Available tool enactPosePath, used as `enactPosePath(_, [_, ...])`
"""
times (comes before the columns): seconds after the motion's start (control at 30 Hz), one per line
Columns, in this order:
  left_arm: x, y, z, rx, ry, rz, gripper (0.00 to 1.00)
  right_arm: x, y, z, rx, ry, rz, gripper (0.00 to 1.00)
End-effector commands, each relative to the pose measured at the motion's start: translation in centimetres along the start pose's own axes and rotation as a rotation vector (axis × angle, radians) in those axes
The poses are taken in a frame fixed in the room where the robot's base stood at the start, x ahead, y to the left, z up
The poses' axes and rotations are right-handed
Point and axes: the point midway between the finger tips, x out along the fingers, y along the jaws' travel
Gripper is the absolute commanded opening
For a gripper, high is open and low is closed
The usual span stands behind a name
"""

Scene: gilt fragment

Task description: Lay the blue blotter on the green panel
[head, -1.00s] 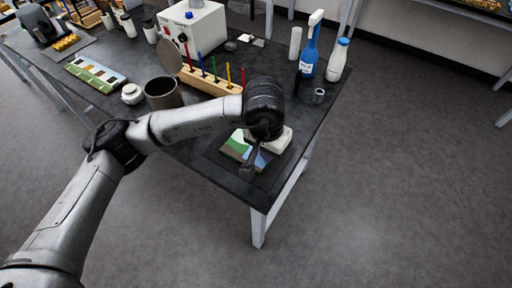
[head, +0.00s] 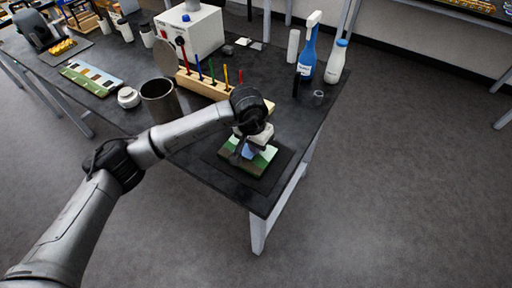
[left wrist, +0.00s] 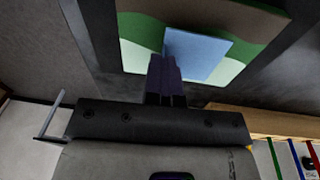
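The blue blotter (left wrist: 198,53) is a flat light-blue sheet in the left wrist view, over the middle of the green panel (left wrist: 144,31). The panel has green, pale and brown bands. In the head view the blotter (head: 249,152) shows as a small blue patch over the panel (head: 262,163). My left gripper (left wrist: 165,62) has its dark fingers close together at the blotter's edge, apparently shut on it. Its fingertips (head: 238,153) also show in the head view. Whether the blotter touches the panel I cannot tell. My right gripper is out of view.
The panel lies on a dark mat (head: 268,180) near the table's front corner. Bottles (head: 308,58) stand at the right edge.

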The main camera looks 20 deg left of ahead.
Motion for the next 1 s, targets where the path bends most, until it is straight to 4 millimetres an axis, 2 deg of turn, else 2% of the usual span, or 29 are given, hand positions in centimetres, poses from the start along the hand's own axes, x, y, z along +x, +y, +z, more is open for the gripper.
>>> enactPosePath(0.03, [0.75, -0.01, 0.08, -0.001, 0.0, 0.001, 0.0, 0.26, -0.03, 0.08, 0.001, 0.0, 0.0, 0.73])
enactPosePath(0.1, [1.02, -0.03, 0.09, -0.001, 0.001, 0.002, 0.0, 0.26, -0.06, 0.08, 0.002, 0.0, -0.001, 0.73])
enactPosePath(0.47, [1.36, -0.1, 0.11, -0.001, 0.001, 0.0, 0.0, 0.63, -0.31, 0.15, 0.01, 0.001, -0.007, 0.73])
enactPosePath(0.73, [1.2, -0.09, 0.11, -0.001, 0.001, 0.0, 0.23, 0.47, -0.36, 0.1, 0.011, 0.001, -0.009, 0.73])
enactPosePath(1.0, [1.04, -0.07, 0.09, -0.001, 0.001, 0.001, 0.24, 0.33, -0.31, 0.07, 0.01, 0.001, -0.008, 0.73])
